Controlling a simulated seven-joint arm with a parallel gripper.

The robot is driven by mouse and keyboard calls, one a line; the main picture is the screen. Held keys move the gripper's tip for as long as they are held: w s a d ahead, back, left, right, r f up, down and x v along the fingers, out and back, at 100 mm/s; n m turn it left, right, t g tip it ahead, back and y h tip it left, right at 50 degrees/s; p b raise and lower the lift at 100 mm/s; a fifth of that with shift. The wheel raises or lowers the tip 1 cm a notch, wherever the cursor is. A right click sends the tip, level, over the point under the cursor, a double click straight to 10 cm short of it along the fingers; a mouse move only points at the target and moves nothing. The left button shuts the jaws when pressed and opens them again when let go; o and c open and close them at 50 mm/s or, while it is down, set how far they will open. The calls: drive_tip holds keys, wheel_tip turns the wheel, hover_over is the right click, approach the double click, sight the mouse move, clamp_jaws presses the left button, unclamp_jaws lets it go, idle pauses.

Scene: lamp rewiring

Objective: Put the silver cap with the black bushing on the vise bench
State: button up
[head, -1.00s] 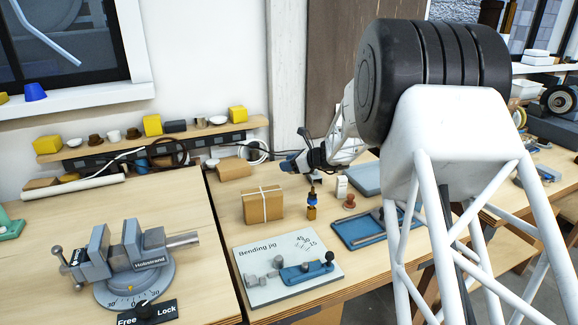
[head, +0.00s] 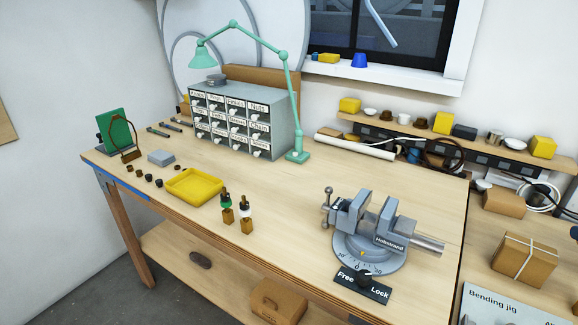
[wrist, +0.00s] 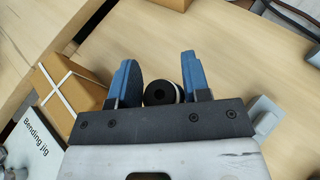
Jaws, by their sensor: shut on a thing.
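In the wrist view my gripper (wrist: 160,82) has its two blue fingers on either side of a round black piece with a hole in its end and a pale band. It looks like the silver cap with the black bushing (wrist: 160,92); its lower part is hidden behind the gripper body. My gripper is shut on it, above a wooden bench top. The vise bench (head: 290,195) fills the middle of the head view, with the grey vise (head: 368,235) at its right. My gripper is not clearly visible in the head view.
A drawer cabinet (head: 240,120) and green lamp (head: 297,156) stand behind. Bench top between stands and vise is clear. A strapped box (head: 525,258) lies right.

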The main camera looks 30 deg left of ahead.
wheel_tip(320, 180, up, 10)
drive_tip(key=w+a+f+m+t+h, duration=0.1)
drive_tip(key=w+a, duration=0.3)
drive_tip(key=a, duration=0.8)
drive_tip(key=w+a+f+m+h, duration=0.1)
drive_tip(key=w+a, duration=0.3)
drive_tip(key=a, duration=0.8)
drive_tip(key=s+a+m+t+h, duration=0.1)
drive_tip(key=s+a+m+h, duration=0.15)
drive_tip(key=a, duration=2.95)
drive_tip(key=s+a+m+t+h, duration=0.1)
drive_tip(key=s+a, duration=0.8)
drive_tip(key=a, duration=0.4)
drive_tip(key=s+a+m+h, duration=0.1)
drive_tip(key=s+a+h, duration=0.1)
drive_tip(key=s+a, duration=1)
drive_tip(key=s+a+r+m+h, duration=0.1)
drive_tip(key=s+a, duration=0.7)
drive_tip(key=s, duration=0.3)
drive_tip(key=s+a+r+m+h, duration=0.1)
drive_tip(key=s+a, duration=0.8)
drive_tip(key=s, duration=0.2)
drive_tip(key=shift+w+d+f, duration=0.1)
drive_tip(key=shift+d+f, duration=0.05)
drive_tip(key=shift+f, duration=1.1)
drive_tip(key=shift+w+d+f, duration=0.1)
drive_tip(key=shift+f, duration=1.1)
